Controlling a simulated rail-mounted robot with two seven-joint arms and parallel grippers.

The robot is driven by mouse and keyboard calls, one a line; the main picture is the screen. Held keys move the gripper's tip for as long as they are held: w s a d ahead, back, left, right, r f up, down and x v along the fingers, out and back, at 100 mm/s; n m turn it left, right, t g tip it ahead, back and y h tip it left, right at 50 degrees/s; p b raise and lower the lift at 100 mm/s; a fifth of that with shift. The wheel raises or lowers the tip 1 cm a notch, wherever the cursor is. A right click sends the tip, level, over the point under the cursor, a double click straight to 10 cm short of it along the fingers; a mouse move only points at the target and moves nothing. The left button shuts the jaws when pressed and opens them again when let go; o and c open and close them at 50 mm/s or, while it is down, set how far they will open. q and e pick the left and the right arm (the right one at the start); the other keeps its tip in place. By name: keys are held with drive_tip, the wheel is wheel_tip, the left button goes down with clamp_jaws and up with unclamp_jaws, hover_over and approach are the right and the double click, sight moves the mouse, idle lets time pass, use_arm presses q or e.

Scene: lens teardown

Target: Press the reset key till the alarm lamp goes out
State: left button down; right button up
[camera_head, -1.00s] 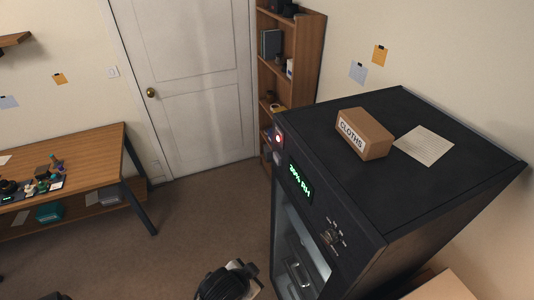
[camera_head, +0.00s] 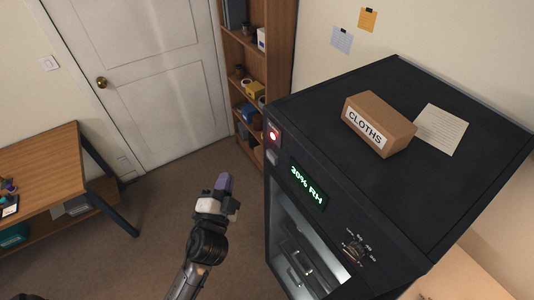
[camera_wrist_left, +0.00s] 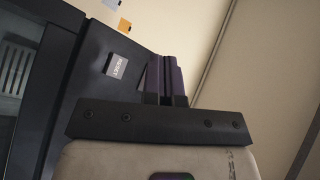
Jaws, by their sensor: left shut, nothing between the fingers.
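The alarm lamp (camera_head: 273,135) glows red near the upper left corner of the dark cabinet's front (camera_head: 345,215). Just below it is a small grey reset key (camera_head: 271,157); in the left wrist view it shows as a grey key marked RESET (camera_wrist_left: 117,66). My left gripper (camera_head: 224,183) has purple fingertips, is shut and empty, and points up in front of the cabinet, left of the key and apart from it. Its fingers (camera_wrist_left: 166,78) show to the right of the key in the left wrist view. My right gripper is not in view.
The cabinet front also has a green humidity display (camera_head: 308,184) and a dial (camera_head: 353,251). A CLOTHS box (camera_head: 379,123) and a paper sheet (camera_head: 441,129) lie on top. A bookshelf (camera_head: 282,50) stands behind, a wooden table (camera_head: 40,165) at left. The floor between is clear.

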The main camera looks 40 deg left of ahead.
sight(272, 157)
use_arm(q)
drive_tip(key=shift+d+r+m+t+h, duration=0.3)
drive_tip(key=shift+m, duration=0.1)
drive_tip(key=shift+w, duration=0.15)
drive_tip(key=w+d, duration=0.3)
drive_tip(key=w, duration=0.5)
drive_tip(key=shift+b, duration=0.45)
drive_tip(key=shift+w+d, duration=0.15)
drive_tip(key=shift+w, duration=0.05)
idle(1.8)
drive_tip(key=shift+w+d, duration=0.1)
drive_tip(key=shift+w, duration=0.15)
drive_tip(key=shift+w+d, duration=0.15)
drive_tip(key=shift+w, duration=0.25)
idle(0.9)
drive_tip(key=shift+s, duration=0.1)
drive_tip(key=shift+s+a, duration=0.3)
drive_tip(key=shift+s, duration=0.45)
